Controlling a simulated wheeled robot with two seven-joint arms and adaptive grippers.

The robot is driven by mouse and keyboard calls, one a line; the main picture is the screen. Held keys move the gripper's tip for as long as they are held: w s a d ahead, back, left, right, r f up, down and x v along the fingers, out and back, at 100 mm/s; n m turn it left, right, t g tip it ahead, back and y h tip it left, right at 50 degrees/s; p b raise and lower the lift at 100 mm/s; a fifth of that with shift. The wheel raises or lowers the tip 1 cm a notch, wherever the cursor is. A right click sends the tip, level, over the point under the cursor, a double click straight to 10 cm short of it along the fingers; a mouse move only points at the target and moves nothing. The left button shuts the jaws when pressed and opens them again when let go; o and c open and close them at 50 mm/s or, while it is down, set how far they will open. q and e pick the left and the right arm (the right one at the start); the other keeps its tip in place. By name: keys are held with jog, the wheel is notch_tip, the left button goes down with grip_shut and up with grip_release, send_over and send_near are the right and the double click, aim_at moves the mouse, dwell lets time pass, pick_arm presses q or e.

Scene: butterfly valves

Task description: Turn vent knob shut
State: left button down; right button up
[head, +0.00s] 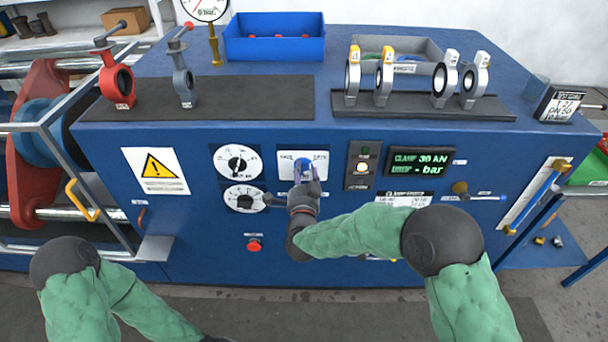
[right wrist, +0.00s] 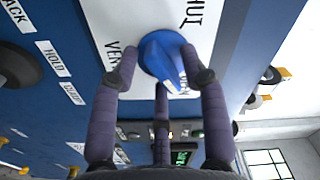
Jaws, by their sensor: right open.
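The vent knob is a blue knob (head: 303,166) on a white plate (head: 284,160) on the blue cabinet's front. In the right wrist view the knob (right wrist: 163,56) stands on the white plate with "VENT" and part of "SHUT" readable. My right gripper (head: 305,184) is at the knob and covers part of it in the head view. In the right wrist view my right gripper (right wrist: 160,62) is open, with its fingers on either side of the knob. I cannot tell whether they touch it. My left arm (head: 80,290) is at the lower left; its gripper is out of view.
A red button (head: 254,244) sits below. Several valves (head: 383,77) and a blue bin (head: 274,38) stand on top.

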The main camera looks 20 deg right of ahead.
grip_shut()
